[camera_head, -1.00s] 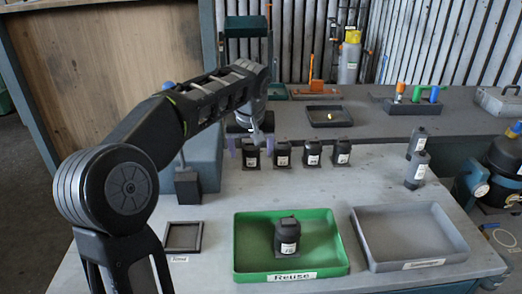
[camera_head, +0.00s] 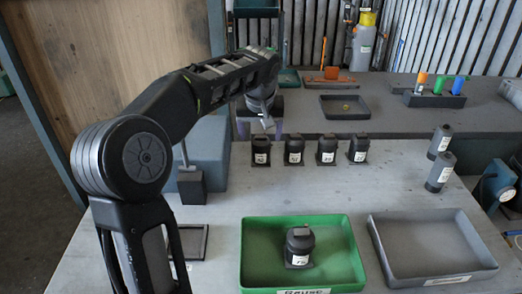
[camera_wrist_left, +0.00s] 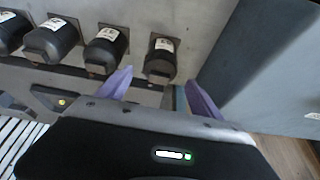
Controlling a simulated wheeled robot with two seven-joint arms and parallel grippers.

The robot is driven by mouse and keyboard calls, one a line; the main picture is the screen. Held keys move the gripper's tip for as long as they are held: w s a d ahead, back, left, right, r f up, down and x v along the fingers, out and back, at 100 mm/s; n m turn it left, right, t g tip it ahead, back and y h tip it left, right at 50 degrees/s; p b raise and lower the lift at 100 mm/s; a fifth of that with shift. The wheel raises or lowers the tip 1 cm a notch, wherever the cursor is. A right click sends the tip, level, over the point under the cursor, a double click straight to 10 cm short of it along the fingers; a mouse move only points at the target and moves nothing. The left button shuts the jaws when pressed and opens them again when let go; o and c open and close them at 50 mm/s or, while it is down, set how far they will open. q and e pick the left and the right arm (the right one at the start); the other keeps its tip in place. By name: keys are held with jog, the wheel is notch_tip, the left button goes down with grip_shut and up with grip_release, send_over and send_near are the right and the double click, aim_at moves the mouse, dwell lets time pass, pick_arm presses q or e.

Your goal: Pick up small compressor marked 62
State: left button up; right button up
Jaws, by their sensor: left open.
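Several small black compressors with white labels stand in a row on the grey table; the leftmost one (camera_head: 261,154) is nearest my left gripper (camera_head: 260,130). The label numbers are too small to read, so I cannot tell which is marked 62. My left gripper is open and empty, its purple fingers just above and behind that compressor. In the left wrist view that compressor (camera_wrist_left: 160,60) appears just beyond the gap between the fingertips (camera_wrist_left: 160,78). Another compressor (camera_head: 299,249) stands in the green tray (camera_head: 343,275). My right gripper is not in view.
A grey tray (camera_head: 470,262) is right of the green one. A small dark frame (camera_head: 185,242) lies front left. A blue-grey block (camera_head: 208,150) stands left of the row, close to my arm. Two grey cylinders (camera_head: 440,172) stand at the right.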

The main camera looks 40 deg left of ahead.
aim_at(261, 141)
pick_arm(q)
jog(key=shift+w+f, duration=0.1)
jog(key=shift+f, duration=0.05)
jog(key=x, duration=0.5)
jog(key=shift+w, duration=0.1)
jog(key=shift+c, duration=0.4)
grip_shut()
dwell(0.9)
